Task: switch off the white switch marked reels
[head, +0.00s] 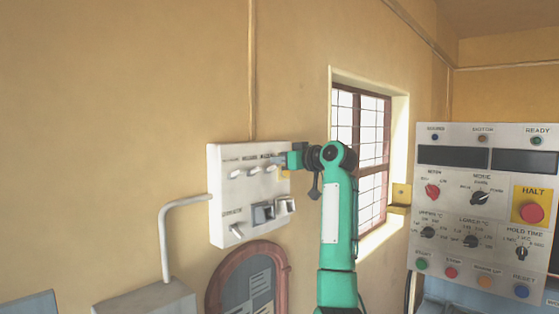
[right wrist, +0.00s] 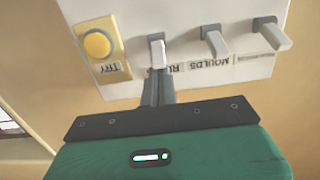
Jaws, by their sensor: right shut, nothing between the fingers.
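A pale switch panel (head: 225,210) hangs on the yellow wall in the head view, with a row of white lever switches along its upper part. In the right wrist view, which is upside down, the white switch (right wrist: 157,52) straight ahead of my fingers has a label starting with R, partly hidden. My right gripper (head: 284,160) is at the panel's upper right. Its fingertips (right wrist: 157,82) are shut and empty, right at this lever; I cannot tell whether they touch. Whether the lever is on or off is unclear. My left gripper is not in view.
The moulds switch (right wrist: 215,43) and another white lever (right wrist: 272,34) are close beside. A yellow TRY button (right wrist: 97,44) is on the other side. A control console (head: 432,270) stands at the right, and a barred window (head: 372,125) is behind my arm.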

